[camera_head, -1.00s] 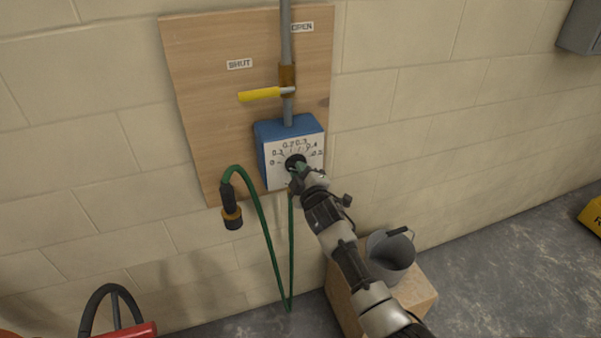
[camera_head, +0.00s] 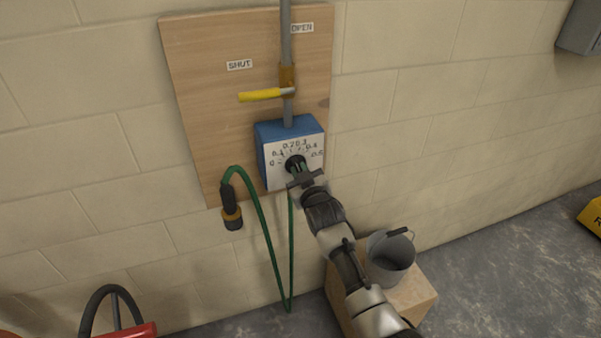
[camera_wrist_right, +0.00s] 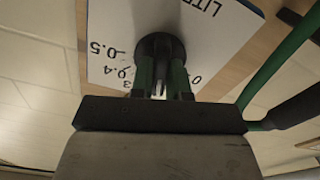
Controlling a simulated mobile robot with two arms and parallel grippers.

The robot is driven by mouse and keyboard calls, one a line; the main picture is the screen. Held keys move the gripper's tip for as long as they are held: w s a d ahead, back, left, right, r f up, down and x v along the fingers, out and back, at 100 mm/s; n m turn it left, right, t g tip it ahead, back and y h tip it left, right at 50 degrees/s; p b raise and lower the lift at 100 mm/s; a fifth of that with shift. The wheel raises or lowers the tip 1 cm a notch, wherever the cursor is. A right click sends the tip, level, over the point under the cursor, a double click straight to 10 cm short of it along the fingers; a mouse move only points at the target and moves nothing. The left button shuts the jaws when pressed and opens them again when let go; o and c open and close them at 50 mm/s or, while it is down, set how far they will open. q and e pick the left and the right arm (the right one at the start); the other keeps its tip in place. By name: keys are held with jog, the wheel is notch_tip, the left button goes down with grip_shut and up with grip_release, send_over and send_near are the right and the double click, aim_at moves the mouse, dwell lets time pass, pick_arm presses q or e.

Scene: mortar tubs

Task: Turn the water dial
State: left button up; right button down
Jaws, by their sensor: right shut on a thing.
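The water dial (camera_head: 295,161) is a black knob on the white face of a blue box (camera_head: 286,131), with a scale up to 0.5 around it. My right gripper (camera_head: 299,170) is at the knob with its fingers shut on it. In the right wrist view the gripper's green fingers (camera_wrist_right: 162,76) close on the black dial (camera_wrist_right: 160,47), and part of the scale and lettering shows beside it. The knob's pointer is hidden by the gripper, so its setting cannot be read. My left gripper is not in view.
A green hose (camera_head: 266,228) hangs below the box. A grey bucket (camera_head: 391,262) stands on a wooden block (camera_head: 412,297) beneath my right arm.

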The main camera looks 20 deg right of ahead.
dwell(0.3)
jog(key=c, duration=1.1)
grip_release()
jog(key=shift+s, duration=0.15)
jog(key=s+b, duration=0.2)
jog(key=s, duration=0.8)
jog(key=shift+s+d, duration=0.2)
jog(key=shift+s, duration=0.1)
jog(key=shift+f, duration=0.1)
